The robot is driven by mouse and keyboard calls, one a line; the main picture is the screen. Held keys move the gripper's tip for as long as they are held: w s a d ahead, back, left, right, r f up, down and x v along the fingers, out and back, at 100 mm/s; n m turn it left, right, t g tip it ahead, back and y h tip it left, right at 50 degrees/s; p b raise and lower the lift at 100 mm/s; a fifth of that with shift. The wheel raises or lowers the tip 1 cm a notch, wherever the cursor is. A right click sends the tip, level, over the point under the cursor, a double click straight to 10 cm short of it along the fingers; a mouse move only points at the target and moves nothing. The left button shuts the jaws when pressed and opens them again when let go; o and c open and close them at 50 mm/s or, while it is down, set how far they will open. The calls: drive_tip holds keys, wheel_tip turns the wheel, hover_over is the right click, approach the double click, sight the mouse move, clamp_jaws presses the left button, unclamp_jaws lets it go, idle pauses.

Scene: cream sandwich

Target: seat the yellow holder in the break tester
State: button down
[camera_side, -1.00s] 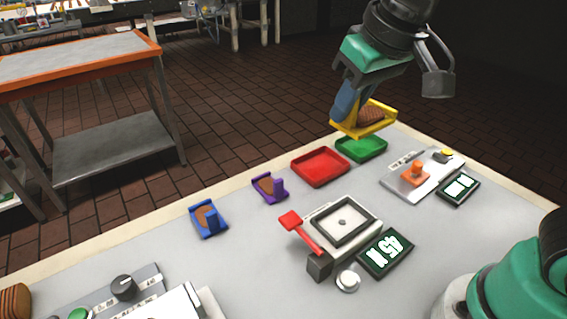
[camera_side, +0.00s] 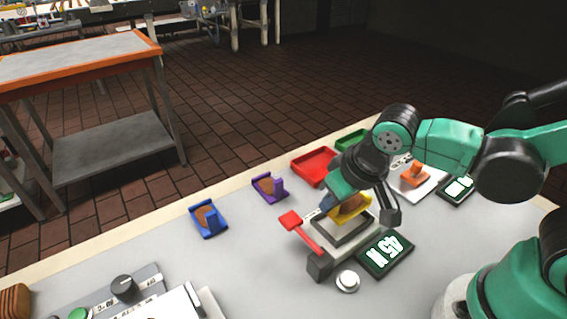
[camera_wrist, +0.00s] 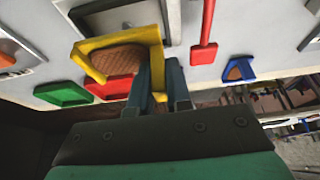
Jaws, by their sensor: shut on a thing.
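My gripper (camera_side: 331,200) is shut on the yellow holder (camera_side: 352,210) and holds it over the break tester (camera_side: 340,247), above its dark square frame. A brown biscuit lies in the holder. Whether the holder touches the frame is hard to tell. In the wrist view the yellow holder (camera_wrist: 91,63) carries the biscuit (camera_wrist: 118,60), and its tab is between my fingers (camera_wrist: 160,90). The tester's dark frame (camera_wrist: 88,9) shows partly behind it. The tester has a red lever (camera_side: 303,233) on its left and a display (camera_side: 385,254) on its right.
Blue (camera_side: 209,219) and purple (camera_side: 270,188) holders with brown pieces stand to the left. Red (camera_side: 313,165) and green (camera_side: 350,139) trays lie at the back. An orange piece (camera_side: 414,175) sits on a plate at the right. A round button (camera_side: 347,281) is in front of the tester.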

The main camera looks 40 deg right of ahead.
sight(338, 210)
drive_tip(key=shift+f, duration=1.8)
drive_tip(key=shift+f, duration=0.1)
drive_tip(key=c, duration=0.8)
unclamp_jaws()
drive_tip(key=shift+c, duration=0.2)
drive_tip(key=shift+v, duration=6)
drive_tip(key=w+d+t, duration=0.1)
drive_tip(key=d, duration=0.1)
drive_tip(key=w+d+f+t, duration=0.1)
drive_tip(key=w+d, duration=0.3)
drive_tip(key=shift+w+d+f+t, duration=0.1)
drive_tip(key=shift+d+f+t, duration=0.25)
drive_tip(key=shift+t, duration=0.05)
